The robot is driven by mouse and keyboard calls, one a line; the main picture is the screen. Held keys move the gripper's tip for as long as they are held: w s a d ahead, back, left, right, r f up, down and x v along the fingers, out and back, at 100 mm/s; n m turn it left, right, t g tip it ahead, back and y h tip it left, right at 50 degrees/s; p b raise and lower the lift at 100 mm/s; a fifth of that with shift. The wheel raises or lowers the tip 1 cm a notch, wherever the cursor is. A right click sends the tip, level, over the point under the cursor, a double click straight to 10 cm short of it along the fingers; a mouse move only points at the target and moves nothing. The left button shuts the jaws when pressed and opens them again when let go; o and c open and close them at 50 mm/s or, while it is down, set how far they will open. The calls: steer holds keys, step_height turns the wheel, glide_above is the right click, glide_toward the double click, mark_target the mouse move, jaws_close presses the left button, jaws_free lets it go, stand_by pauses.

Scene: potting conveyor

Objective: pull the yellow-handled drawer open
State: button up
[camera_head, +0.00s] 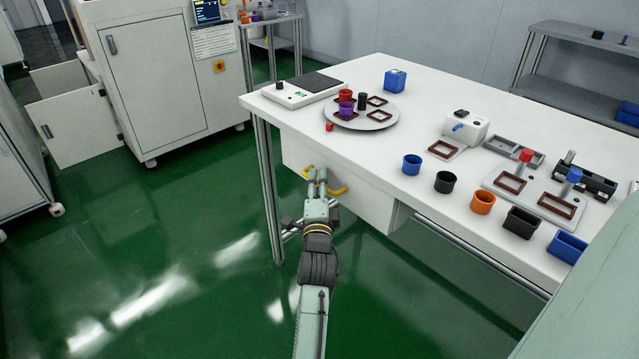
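The drawer (365,203) is a white box front under the left part of the white table. Its yellow handle (338,190) shows on both sides of my gripper. My gripper (317,172) is at the drawer front, with its two fingers over the middle of the handle. The fingers are close together with a narrow gap. The middle of the handle is hidden behind them, so I cannot tell whether they grip it. I see no clear gap between the drawer front and its housing.
The white table (350,84) bears a round plate (383,117) with cups, a blue box (395,80), and several cups and trays along its front edge. A metal table leg (270,190) stands left of the drawer. The green floor (150,250) in front is clear.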

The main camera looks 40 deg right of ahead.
jaws_close()
stand_by(0.8)
